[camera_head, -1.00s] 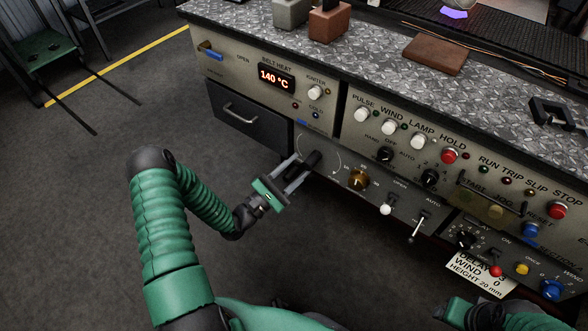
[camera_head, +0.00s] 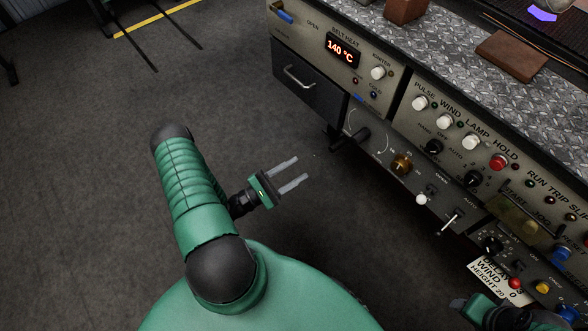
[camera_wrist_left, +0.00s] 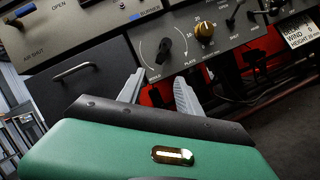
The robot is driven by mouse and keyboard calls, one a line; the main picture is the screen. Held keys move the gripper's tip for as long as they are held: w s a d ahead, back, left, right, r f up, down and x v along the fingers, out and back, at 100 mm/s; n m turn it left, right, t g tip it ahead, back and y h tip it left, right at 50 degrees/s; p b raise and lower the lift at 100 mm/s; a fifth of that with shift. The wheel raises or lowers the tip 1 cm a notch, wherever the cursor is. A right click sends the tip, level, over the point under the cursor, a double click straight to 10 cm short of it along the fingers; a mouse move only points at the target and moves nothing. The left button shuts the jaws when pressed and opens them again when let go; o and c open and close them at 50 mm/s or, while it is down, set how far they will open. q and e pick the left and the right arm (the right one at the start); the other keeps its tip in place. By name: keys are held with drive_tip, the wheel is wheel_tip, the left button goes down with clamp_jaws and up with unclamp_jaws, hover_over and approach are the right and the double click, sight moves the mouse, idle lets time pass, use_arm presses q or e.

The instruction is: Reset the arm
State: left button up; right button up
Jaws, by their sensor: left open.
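My left arm comes in from the lower left in the head view, bent at the elbow. Its left gripper (camera_head: 292,175) is open and empty, over the bare floor, apart from the control panel (camera_head: 372,135). A black rotary handle (camera_head: 352,138) on the panel is beyond the fingertips. In the left wrist view the two fingers (camera_wrist_left: 158,92) stand apart, and the black knob (camera_wrist_left: 163,50) with its printed scale shows above and between them. A part of my right arm (camera_head: 498,312) shows at the lower right edge; its fingertips are not visible.
A drawer with a handle (camera_head: 300,78) and a 140 °C display (camera_head: 343,50) are on the panel's left. Several knobs, buttons and switches run along the front. A brown block (camera_head: 512,55) lies on the metal worktop. The floor (camera_head: 90,180) at left is clear.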

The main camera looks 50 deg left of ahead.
idle(0.6)
use_arm(q)
drive_tip(key=s+d+r+m+g+h, duration=0.1)
drive_tip(key=s+d+m+g+h, duration=0.25)
drive_tip(key=d+m+g, duration=0.65)
drive_tip(key=s+d+r+m+g+h, duration=0.2)
drive_tip(key=s+d+m+g, duration=0.4)
drive_tip(key=g, duration=0.5)
drive_tip(key=w+r+m+t+y+p, duration=0.1)
drive_tip(key=w+r+m+y+p, duration=0.1)
drive_tip(key=r+p, duration=0.8)
drive_tip(key=w+r+m+t+y+p, duration=0.1)
drive_tip(key=w+r+m+y+p, duration=0.2)
drive_tip(key=r+y+p, duration=0.3)
drive_tip(key=w+r+m+t+y+p, duration=0.1)
drive_tip(key=w+r+m+y+p, duration=0.1)
drive_tip(key=r+p, duration=1.4)
drive_tip(key=shift+w+a+r+m+y, duration=0.25)
drive_tip(key=shift+r+m+y, duration=0.75)
drive_tip(key=shift+r, duration=2.6)
